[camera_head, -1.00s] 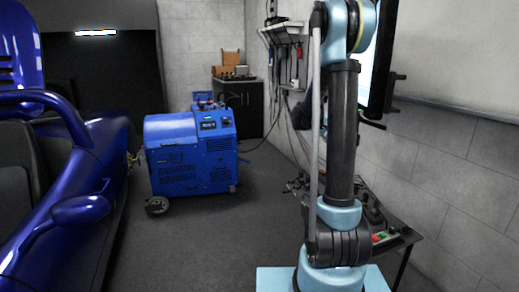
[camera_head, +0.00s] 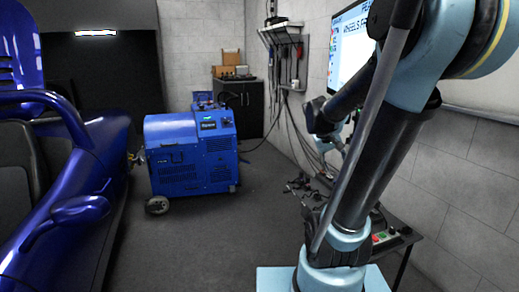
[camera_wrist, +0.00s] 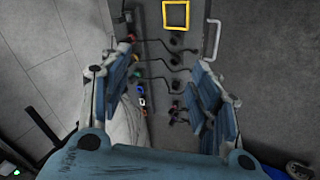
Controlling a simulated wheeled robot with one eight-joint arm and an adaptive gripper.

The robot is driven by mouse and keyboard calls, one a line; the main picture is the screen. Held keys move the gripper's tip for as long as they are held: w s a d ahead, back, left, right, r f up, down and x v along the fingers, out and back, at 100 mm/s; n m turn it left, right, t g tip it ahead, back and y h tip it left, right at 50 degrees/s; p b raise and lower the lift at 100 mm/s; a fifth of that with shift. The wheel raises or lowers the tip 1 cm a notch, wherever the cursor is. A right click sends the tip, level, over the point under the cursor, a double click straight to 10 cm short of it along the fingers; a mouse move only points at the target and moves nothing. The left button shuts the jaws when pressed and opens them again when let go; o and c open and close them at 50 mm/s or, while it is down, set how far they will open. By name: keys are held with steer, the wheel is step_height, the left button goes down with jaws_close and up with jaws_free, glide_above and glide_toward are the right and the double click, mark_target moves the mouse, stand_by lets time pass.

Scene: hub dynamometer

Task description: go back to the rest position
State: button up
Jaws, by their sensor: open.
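My gripper (camera_wrist: 165,72) shows in the wrist view with its two blue-padded fingers spread apart and nothing between them. In the camera on my body, my arm leans up to the right and then folds back towards the wall.
A blue dynamometer unit (camera_head: 190,155) stands on the floor beside a blue car (camera_head: 75,190). A wall screen (camera_head: 350,45) and a tool rack (camera_head: 283,38) are at the right. A box of red and green buttons (camera_head: 385,237) lies near my arm. The middle floor is clear.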

steer(key=s+a+f+y, duration=0.2)
steer(key=s+a+f, duration=0.2)
steer(key=s, duration=0.5)
steer(key=s+a+f+y, duration=0.3)
steer(key=s+a+f, duration=0.2)
steer(key=s, duration=0.3)
steer(key=shift+s+a+f+m+g, duration=0.25)
steer(key=shift+s+a+m+g, duration=0.05)
steer(key=shift+s+a, duration=0.1)
steer(key=shift+w+f, duration=0.2)
steer(key=shift+w, duration=0.2)
